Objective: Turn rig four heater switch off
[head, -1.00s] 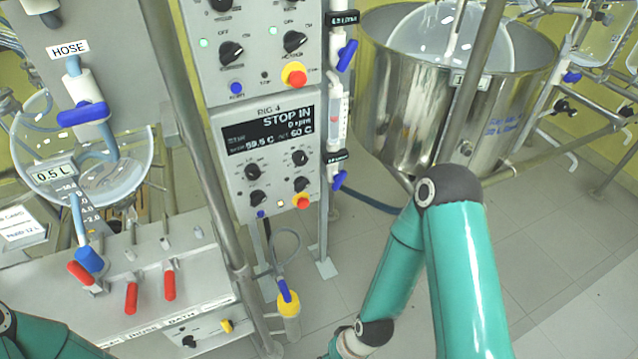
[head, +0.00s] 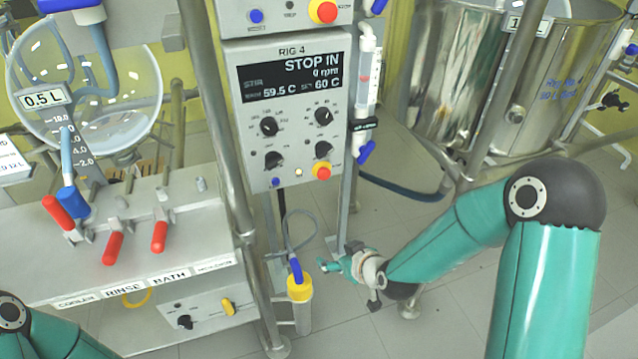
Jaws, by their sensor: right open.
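The rig 4 control box (head: 250,55) stands upright in the middle, with a lit display (head: 292,78) reading "STOP IN", 0 rpm, 59.5 C and 60 C. Under it are two upper dials and two lower knobs, the lower left knob (head: 273,160) and the lower right knob (head: 323,150). Their small labels are too blurred to tell which is the heater switch. My right gripper (head: 326,266) is open and empty, below and right of the box, apart from it. My left gripper is out of view; only part of its arm shows at the bottom left.
A metal post (head: 227,140) runs left of the box. A flow tube with a blue valve (head: 366,152) is close on its right. A steel vessel (head: 455,85) stands right.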

